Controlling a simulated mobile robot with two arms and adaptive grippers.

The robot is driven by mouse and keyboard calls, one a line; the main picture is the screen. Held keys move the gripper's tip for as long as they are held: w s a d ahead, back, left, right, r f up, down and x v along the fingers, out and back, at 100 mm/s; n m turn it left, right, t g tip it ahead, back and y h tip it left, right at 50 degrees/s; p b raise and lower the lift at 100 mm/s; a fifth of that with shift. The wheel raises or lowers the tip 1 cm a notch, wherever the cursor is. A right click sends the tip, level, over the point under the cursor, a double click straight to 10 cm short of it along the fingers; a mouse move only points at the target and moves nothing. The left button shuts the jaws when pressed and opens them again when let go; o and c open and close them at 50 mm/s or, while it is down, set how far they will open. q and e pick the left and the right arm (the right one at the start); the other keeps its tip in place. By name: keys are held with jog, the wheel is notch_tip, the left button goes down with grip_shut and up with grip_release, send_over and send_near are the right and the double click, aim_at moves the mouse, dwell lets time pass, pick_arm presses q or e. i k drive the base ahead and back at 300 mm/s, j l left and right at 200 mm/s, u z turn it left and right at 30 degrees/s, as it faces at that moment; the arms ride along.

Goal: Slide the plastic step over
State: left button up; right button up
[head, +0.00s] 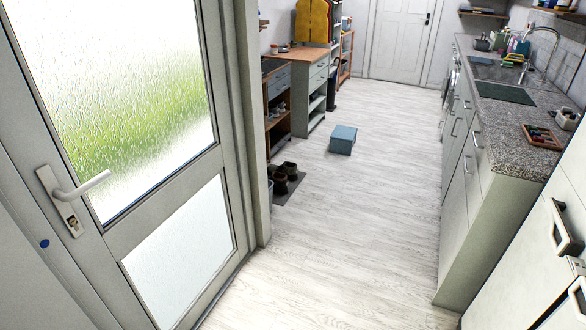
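The plastic step (342,139) is a small blue stool with a flat top. It stands upright on the pale wood floor, a little way out from the cabinets on the left. Nothing touches it, and there is bare floor around it. Neither of my grippers shows in the head view.
A glazed door (150,170) with a lever handle fills the left. Boots (286,172) stand on a dark mat (284,188) by the wall. A counter (495,125) with sink and drawers lines the right. The floor (340,235) between is clear, up to a white door (399,40) at the back.

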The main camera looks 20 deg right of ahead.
aim_at(342, 138)
jog(key=i+l+z, duration=0.3)
jog(key=i, duration=0.35)
jog(key=i+l+z, duration=0.3)
jog(key=i, duration=0.35)
jog(key=i+z, duration=0.25)
jog(key=i, duration=4.3)
